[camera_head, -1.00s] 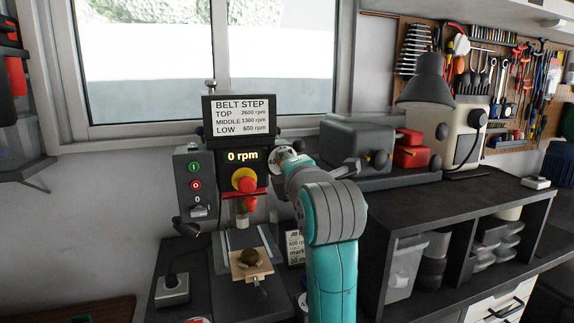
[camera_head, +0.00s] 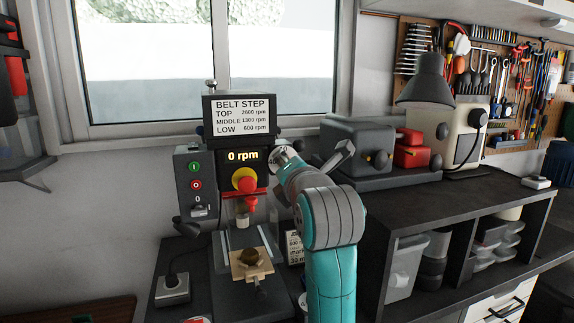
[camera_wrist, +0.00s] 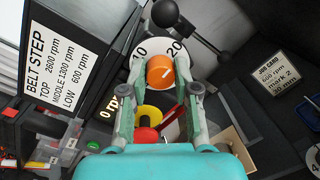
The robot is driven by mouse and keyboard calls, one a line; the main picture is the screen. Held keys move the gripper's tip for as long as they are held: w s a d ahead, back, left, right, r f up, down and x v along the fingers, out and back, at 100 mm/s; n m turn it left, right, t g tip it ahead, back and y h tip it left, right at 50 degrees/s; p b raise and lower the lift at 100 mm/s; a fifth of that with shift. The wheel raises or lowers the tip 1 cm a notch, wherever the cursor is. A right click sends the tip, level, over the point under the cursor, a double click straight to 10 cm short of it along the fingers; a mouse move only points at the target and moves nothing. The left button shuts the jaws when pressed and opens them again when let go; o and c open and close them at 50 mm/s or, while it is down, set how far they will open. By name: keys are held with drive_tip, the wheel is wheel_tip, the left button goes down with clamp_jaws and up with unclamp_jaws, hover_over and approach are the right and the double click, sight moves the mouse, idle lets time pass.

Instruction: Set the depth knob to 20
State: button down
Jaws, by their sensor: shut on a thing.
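The depth knob (camera_wrist: 161,72) is orange with a short white mark, in front of a round white dial (camera_wrist: 141,50). The dial shows 10 at upper left and 20 at upper right; its lower part is hidden. The white mark is near the knob's middle, and I cannot tell exactly which number it points to. My gripper (camera_wrist: 160,94) is shut on the knob, one finger on each side. In the head view, my wrist reaches the drill press's right side, and the knob is hidden there.
The drill press shows 0 rpm on its display (camera_head: 243,156). A red and yellow stop button (camera_head: 244,180) sits close to my gripper. Black ball-ended handles (camera_wrist: 165,13) stand just beyond the dial. A wooden block (camera_head: 250,271) is below the chuck. A job card (camera_wrist: 275,77) stands behind.

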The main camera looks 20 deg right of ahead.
drive_tip(key=shift+f, duration=0.1)
drive_tip(key=c, duration=0.9)
unclamp_jaws()
drive_tip(key=shift+o, duration=0.2)
drive_tip(key=shift+s, duration=0.1)
drive_tip(key=s, duration=1.1)
drive_tip(key=shift+s+a, duration=0.4)
drive_tip(key=shift+a, duration=0.05)
